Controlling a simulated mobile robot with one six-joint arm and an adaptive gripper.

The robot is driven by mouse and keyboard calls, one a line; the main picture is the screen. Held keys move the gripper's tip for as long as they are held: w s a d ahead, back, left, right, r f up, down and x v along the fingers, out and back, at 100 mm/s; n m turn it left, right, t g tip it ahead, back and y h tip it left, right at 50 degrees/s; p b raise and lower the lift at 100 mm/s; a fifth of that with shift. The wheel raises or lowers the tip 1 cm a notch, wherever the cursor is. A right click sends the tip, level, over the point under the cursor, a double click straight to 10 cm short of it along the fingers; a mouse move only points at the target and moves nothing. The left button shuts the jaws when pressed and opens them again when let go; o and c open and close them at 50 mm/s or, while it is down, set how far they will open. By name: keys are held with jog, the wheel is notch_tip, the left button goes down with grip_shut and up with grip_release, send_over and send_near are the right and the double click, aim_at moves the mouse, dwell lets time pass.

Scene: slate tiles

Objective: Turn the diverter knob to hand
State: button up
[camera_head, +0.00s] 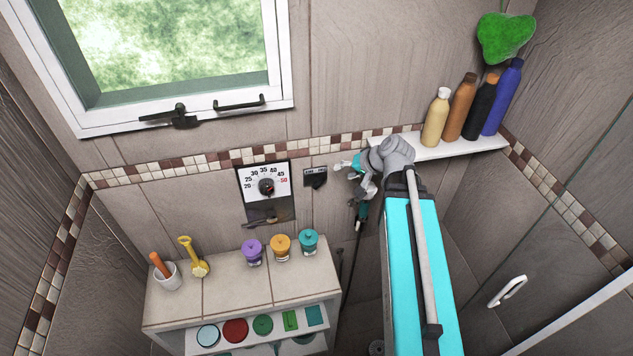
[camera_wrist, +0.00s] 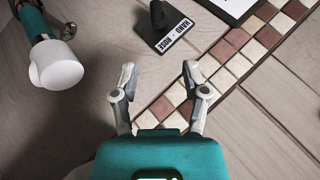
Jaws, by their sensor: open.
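The diverter is a small dark plate (camera_head: 316,183) on the tiled wall, just left of my gripper in the head view. In the wrist view its label reads "HAND" and "ROSE", and the dark knob (camera_wrist: 157,14) stands on the plate near the top edge, partly cut off. Where the knob points is hard to tell. My gripper (camera_wrist: 160,74) is open and empty, its two fingers apart and short of the plate. In the head view my gripper (camera_head: 346,166) is beside the diverter, apart from it.
A thermostat dial (camera_head: 267,186) is left of the diverter. A teal and white hand shower (camera_head: 362,210) hangs close below my gripper; its white end (camera_wrist: 57,65) shows at left in the wrist view. A bottle shelf (camera_head: 430,150) is right. A cabinet (camera_head: 240,285) stands below.

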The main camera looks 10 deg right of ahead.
aim_at(320, 180)
jog(key=b+x, duration=0.7)
jog(key=x, duration=0.3)
jog(key=shift+w+a+f+b, duration=0.1)
jog(key=shift+f+b, duration=0.2)
jog(key=shift+b+x, duration=1)
jog(key=shift+x, duration=0.5)
jog(key=shift+a+r, duration=0.1)
jog(key=shift+r, duration=0.05)
jog(key=shift+c, duration=0.2)
